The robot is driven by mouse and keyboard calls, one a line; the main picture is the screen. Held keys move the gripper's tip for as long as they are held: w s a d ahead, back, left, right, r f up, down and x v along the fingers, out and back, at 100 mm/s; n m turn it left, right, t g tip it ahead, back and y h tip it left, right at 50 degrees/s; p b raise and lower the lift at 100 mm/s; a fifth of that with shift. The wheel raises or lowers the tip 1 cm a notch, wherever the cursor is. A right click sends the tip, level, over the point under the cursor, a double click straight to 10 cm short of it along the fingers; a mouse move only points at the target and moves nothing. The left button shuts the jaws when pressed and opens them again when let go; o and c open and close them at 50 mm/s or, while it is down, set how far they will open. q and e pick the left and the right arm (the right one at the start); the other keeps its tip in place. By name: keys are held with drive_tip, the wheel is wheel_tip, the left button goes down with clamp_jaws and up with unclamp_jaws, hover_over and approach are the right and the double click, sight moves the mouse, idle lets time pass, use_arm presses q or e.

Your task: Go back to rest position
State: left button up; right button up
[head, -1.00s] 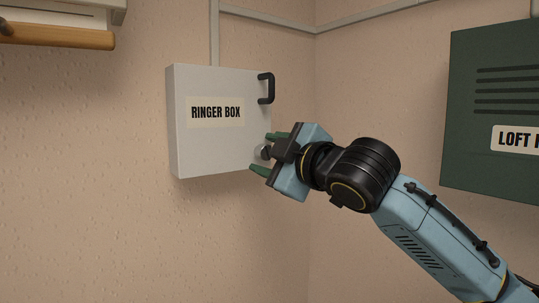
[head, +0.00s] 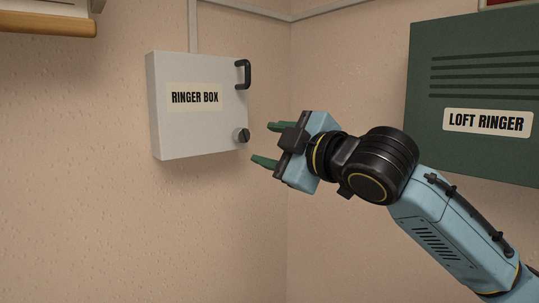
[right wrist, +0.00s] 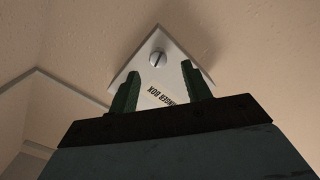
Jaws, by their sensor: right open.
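My right gripper (head: 270,145) is open and empty, with its green fingers apart. It is to the right of the white ringer box (head: 190,135) on the wall, clear of its round knob (head: 241,136). The box is shut, with a black handle (head: 243,74) above the knob. In the right wrist view the gripper's fingers (right wrist: 160,88) point toward the box, and the slotted knob (right wrist: 158,59) shows beyond them. My left gripper is not in view.
A dark green loft ringer box (head: 470,80) hangs on the right wall, above my right forearm. A shelf with a wooden edge (head: 45,27) is at the upper left. Conduit (head: 193,25) runs above the ringer box. The wall below the box is bare.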

drive_tip(key=s+d+f+m+g+h, duration=0.1)
drive_tip(key=s+d+f+m+h, duration=0.15)
drive_tip(key=f, duration=0.85)
drive_tip(key=s+d+f+m+g+h, duration=0.1)
drive_tip(key=s+d+f+m, duration=0.25)
drive_tip(key=f, duration=0.75)
drive_tip(key=s+d+f+m+g+h, duration=0.2)
drive_tip(key=f+m, duration=0.2)
drive_tip(key=f, duration=0.7)
drive_tip(key=s+d+f+m+g+h, duration=0.35)
drive_tip(key=s+d+f, duration=0.25)
drive_tip(key=s+f, duration=0.45)
drive_tip(key=s+d+f+m+g+h, duration=0.3)
drive_tip(key=s+d+f, duration=0.4)
drive_tip(key=s, duration=0.7)
wheel_tip(320, 180, down, 37)
drive_tip(key=s+g+b, duration=0.1)
drive_tip(key=s+b, duration=0.2)
drive_tip(key=b, duration=0.7)
drive_tip(key=s+d+f+b, duration=0.1)
drive_tip(key=s+f+b, duration=0.3)
drive_tip(key=s+f, duration=0.3)
drive_tip(key=s+d+f+g+b, duration=0.1)
drive_tip(key=s+f+b, duration=0.3)
drive_tip(key=s+f, duration=0.4)
wheel_tip(320, 180, down, 6)
drive_tip(key=shift+s+f+y, duration=0.15)
drive_tip(key=shift+s+y, duration=0.05)
drive_tip(key=shift+y, duration=0.1)
